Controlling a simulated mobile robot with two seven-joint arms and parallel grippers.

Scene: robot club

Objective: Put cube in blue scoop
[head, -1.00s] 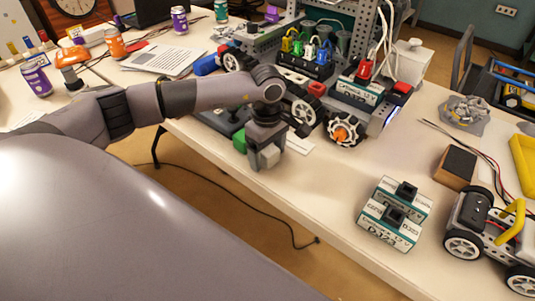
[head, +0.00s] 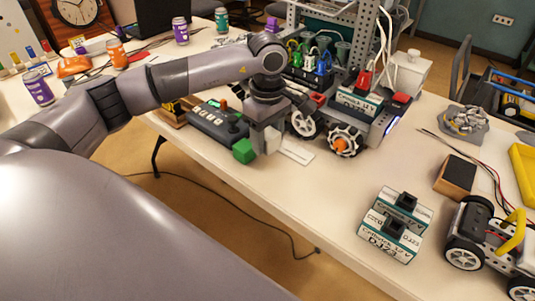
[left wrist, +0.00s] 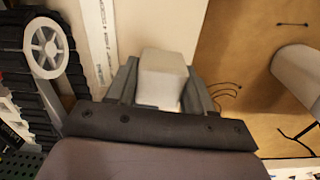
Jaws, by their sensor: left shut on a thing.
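My left gripper (head: 268,142) is near the table's front edge, beside the dark control box. In the left wrist view the gripper (left wrist: 160,90) is shut on a pale grey-white cube (left wrist: 163,75), with a finger on each side of it. The cube (head: 274,139) shows only partly in the head view, beside the fingers. My right gripper is not in view.
A dark control box (head: 216,122) lies left of the gripper. A wheeled robot (head: 345,138) stands to the right, with a white strip (head: 297,150) in front. Battery packs (head: 390,238) and a small car (head: 480,235) are at front right. The table between is clear.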

